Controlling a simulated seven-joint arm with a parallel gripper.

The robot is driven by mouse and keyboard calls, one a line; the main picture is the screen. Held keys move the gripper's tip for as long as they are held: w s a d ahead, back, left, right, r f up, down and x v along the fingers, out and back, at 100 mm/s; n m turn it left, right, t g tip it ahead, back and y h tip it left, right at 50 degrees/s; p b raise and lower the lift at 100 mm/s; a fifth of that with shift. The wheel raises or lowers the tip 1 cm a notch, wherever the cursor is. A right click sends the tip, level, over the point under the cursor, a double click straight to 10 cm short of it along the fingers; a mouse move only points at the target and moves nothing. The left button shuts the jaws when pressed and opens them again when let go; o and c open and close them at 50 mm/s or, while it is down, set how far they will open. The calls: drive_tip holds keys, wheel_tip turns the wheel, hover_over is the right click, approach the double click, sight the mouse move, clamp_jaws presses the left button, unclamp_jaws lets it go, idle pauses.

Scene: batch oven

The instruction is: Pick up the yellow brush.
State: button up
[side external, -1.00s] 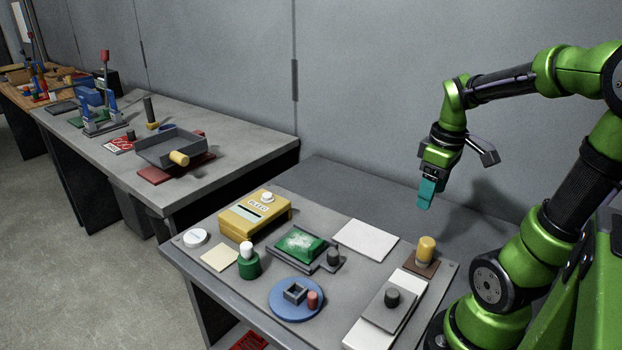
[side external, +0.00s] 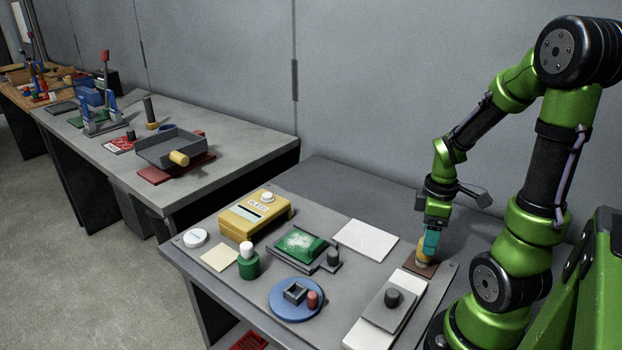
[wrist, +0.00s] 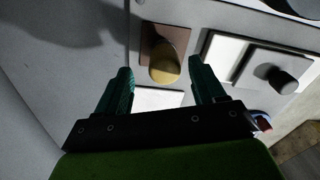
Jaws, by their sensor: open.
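The yellow brush (wrist: 164,68) stands upright on a small brown square pad (wrist: 178,37) at the right side of the table. It also shows in the side view (side external: 422,251), partly hidden behind my gripper. My gripper (wrist: 163,72) is open, with teal fingers pointing down. In the wrist view the brush appears in the gap between the two fingertips. In the side view the fingers (side external: 430,243) are right at the brush. I cannot tell whether they touch it.
A white board with a grey block and dark knob (side external: 392,298) lies close in front of the pad. A white sheet (side external: 365,240), a green block (side external: 299,242), a blue disc (side external: 284,306) and a yellow box (side external: 247,214) stand to the left.

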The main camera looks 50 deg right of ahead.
drive_tip(key=f, duration=0.4)
drive_tip(key=shift+a, duration=0.35)
drive_tip(key=shift+f, duration=0.75)
drive_tip(key=shift+c, duration=0.2)
